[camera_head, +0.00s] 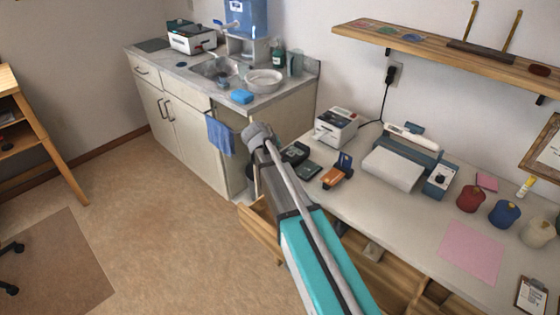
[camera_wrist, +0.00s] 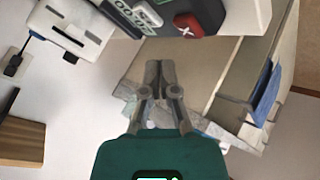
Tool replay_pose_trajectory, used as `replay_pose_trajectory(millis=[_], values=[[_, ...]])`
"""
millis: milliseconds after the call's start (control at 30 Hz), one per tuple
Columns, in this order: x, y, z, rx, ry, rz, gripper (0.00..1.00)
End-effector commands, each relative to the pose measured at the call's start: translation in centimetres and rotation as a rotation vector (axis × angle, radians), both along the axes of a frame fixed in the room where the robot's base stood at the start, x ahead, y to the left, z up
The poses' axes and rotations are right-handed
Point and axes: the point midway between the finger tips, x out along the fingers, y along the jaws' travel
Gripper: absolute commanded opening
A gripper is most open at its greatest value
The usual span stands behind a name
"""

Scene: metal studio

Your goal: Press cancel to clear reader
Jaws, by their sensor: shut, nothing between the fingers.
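In the wrist view, a dark reader (camera_wrist: 208,20) shows at the top edge, partly cut off by the frame. It has a red key with a white X (camera_wrist: 187,25), and a white key (camera_wrist: 147,13) beside it. My gripper (camera_wrist: 160,68) is shut and empty, with its fingertips below the red key in the picture and apart from it. In the head view, a small dark device (camera_head: 295,154) lies on the desk beside my arm; I cannot tell its keys there. My gripper's fingers are not clear in the head view.
On the desk (camera_head: 370,210) are a white printer (camera_head: 337,127), an orange-and-blue item (camera_head: 338,170), a larger machine (camera_head: 400,160) and several coloured pots. An open wooden drawer (camera_head: 262,228) sticks out at the front. A sink counter (camera_head: 180,65) stands behind.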

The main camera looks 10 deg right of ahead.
Motion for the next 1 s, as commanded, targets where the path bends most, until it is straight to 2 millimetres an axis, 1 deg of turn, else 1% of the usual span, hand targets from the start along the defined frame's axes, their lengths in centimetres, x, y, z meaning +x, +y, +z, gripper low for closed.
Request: replay_pose_trajectory(millis=[33,267,1000], values=[[0.0,0.0,-0.7,0.000,0.000,0.000,0.00],[0.0,0.0,-1.7,0.000,0.000,0.000,0.00],[0.0,0.0,-1.8,0.000,0.000,0.000,0.00]])
